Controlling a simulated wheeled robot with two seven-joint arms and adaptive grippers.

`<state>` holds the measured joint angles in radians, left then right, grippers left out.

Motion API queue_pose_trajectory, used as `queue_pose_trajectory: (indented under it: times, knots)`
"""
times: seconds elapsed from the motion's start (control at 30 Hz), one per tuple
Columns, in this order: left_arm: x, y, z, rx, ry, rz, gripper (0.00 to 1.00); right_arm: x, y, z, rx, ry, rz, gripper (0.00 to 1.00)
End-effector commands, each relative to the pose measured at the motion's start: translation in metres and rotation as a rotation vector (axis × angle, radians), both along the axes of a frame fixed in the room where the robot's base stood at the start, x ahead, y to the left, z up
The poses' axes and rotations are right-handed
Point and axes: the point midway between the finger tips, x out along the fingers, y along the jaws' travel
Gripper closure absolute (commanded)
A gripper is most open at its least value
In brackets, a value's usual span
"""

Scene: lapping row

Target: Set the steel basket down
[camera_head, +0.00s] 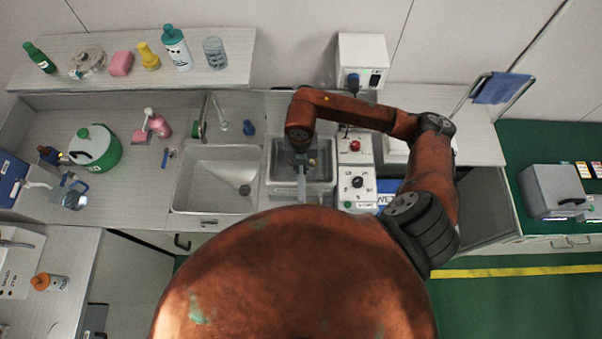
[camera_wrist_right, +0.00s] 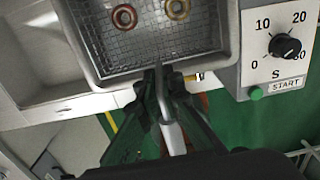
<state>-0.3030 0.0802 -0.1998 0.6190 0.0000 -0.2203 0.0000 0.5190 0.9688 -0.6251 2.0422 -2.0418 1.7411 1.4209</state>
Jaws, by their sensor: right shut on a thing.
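The steel basket (camera_wrist_right: 140,45) has a mesh floor and shows in the right wrist view. A reddish ring (camera_wrist_right: 124,17) and a brass-coloured ring (camera_wrist_right: 177,9) lie in it. The basket is over or inside the steel tank (camera_wrist_right: 238,40); I cannot tell whether it touches the tank's bottom. My right gripper (camera_wrist_right: 161,100) is shut on the basket's grey handle (camera_wrist_right: 172,135), at the near edge of the tank. In the head view my right gripper (camera_head: 301,160) hides part of the basket. My left gripper is not in view.
The sink (camera_head: 215,180) is left of the tank. A control panel (camera_head: 357,185) with a dial is to its right, below a red button (camera_head: 355,146). A white box (camera_head: 362,60) stands behind. Bottles line the back shelf (camera_head: 130,90).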

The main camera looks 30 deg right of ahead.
Motion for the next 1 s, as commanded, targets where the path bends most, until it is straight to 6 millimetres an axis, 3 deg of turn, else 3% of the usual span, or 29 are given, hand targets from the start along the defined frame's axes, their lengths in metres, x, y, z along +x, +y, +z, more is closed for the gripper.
queue_pose_trajectory:
  times: [0.1, 0.37, 0.6, 0.93, 1.0]
  knots:
    - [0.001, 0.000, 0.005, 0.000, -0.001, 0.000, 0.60, 0.000, 0.001, -0.017, 0.000, 0.001, 0.001, 1.00]
    - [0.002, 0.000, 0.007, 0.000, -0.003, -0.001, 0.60, 0.000, 0.001, -0.036, 0.000, 0.001, 0.003, 1.00]
    - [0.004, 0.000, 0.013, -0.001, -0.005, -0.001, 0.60, 0.001, 0.001, -0.065, 0.000, -0.001, 0.003, 1.00]
    - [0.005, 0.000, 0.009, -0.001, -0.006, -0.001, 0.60, 0.001, 0.001, -0.069, 0.000, -0.002, 0.004, 1.00]
    - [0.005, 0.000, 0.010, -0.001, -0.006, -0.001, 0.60, 0.001, 0.001, -0.068, 0.000, -0.001, 0.004, 0.89]
